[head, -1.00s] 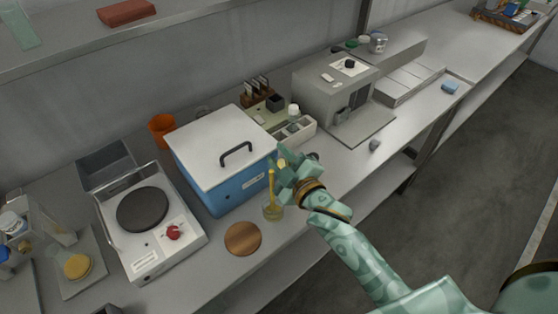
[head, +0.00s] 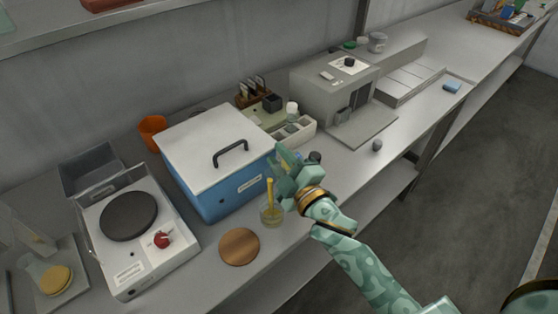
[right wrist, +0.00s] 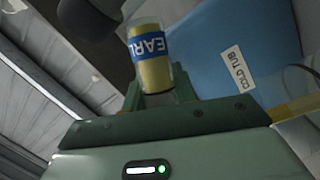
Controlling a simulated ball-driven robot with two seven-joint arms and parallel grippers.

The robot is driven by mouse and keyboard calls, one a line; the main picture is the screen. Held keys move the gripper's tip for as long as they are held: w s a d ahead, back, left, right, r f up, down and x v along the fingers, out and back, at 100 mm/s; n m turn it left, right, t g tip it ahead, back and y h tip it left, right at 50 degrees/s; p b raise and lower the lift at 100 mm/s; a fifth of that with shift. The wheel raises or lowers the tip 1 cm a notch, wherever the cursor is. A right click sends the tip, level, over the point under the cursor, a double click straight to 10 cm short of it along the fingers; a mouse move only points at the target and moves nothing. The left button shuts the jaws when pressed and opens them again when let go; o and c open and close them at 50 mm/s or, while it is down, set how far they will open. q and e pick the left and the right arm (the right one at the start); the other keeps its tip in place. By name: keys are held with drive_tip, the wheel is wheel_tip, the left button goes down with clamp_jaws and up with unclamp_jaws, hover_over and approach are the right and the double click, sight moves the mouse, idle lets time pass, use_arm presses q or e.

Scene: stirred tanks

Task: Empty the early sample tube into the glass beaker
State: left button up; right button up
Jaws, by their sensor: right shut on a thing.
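My right gripper (head: 283,168) is shut on the early sample tube, held above the counter in front of the blue tub. In the right wrist view the tube (right wrist: 152,58) is clear, with yellow contents and a blue label reading "EARL", between the fingers (right wrist: 158,100). The glass beaker (head: 272,216) stands on the counter just below and left of the gripper, with yellowish liquid low in it. A thin yellow upright streak runs from beside the gripper down into the beaker; I cannot tell whether it is poured liquid or a rod. My left gripper is out of view.
The blue cold tub (head: 222,165) with its white lid stands right behind the beaker. A round wooden coaster (head: 240,246) lies front left of it. A hotplate (head: 132,228) stands further left.

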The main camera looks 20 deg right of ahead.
drive_tip(key=shift+f+n+t+y+b, duration=0.6)
drive_tip(key=shift+n+b, duration=0.6)
drive_tip(key=shift+b, duration=0.5)
use_arm(q)
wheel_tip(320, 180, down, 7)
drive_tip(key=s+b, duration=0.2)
drive_tip(key=b, duration=0.1)
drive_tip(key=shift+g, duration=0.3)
use_arm(e)
drive_tip(key=shift+s+a+r+n+t+y, duration=0.15)
drive_tip(key=shift+r+n+y, duration=0.3)
drive_tip(key=shift+n, duration=0.6)
drive_tip(key=shift+a+r+n+t+y, duration=0.1)
drive_tip(key=shift+r+n+t+y, duration=0.3)
drive_tip(key=shift+n, duration=0.7)
drive_tip(key=shift+s+a+r+n+t+y, duration=0.1)
drive_tip(key=shift+r+n+y, duration=0.4)
drive_tip(key=shift+n, duration=0.55)
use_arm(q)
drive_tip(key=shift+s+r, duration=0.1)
use_arm(e)
drive_tip(key=shift+r, duration=0.15)
